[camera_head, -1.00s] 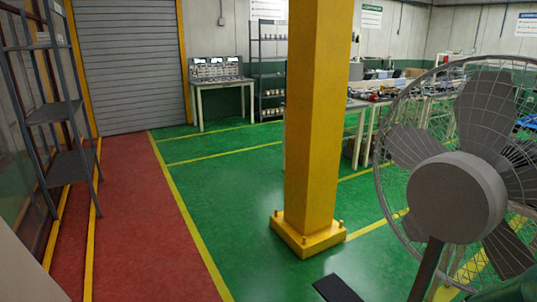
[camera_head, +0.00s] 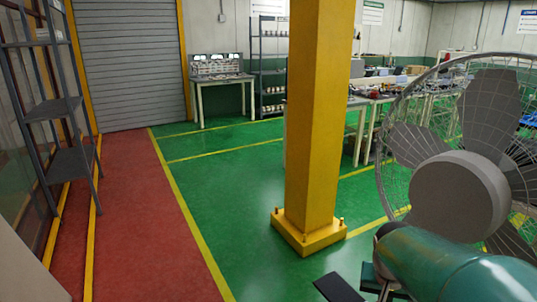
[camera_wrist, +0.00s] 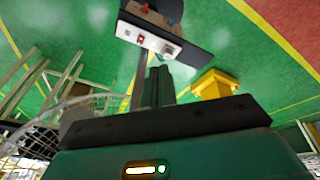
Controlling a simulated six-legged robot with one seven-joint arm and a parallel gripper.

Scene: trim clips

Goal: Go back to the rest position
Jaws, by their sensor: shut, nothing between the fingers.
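My gripper (camera_wrist: 158,80) shows in the wrist view as two dark green fingers pressed together. It is shut and holds nothing. The green floor lies beyond the fingers. In the head view my teal arm (camera_head: 450,272) reaches across the lower right corner, overlapping the lower part of the fan in the picture. I cannot make out the fingertips in the head view.
A large grey caged fan (camera_head: 460,195) stands close on the right. A yellow pillar (camera_head: 315,130) rises from the floor ahead. A dark shelf rack (camera_head: 55,110) stands at left. Cluttered tables (camera_head: 375,97) are behind the fan. The red walkway (camera_head: 150,220) is clear.

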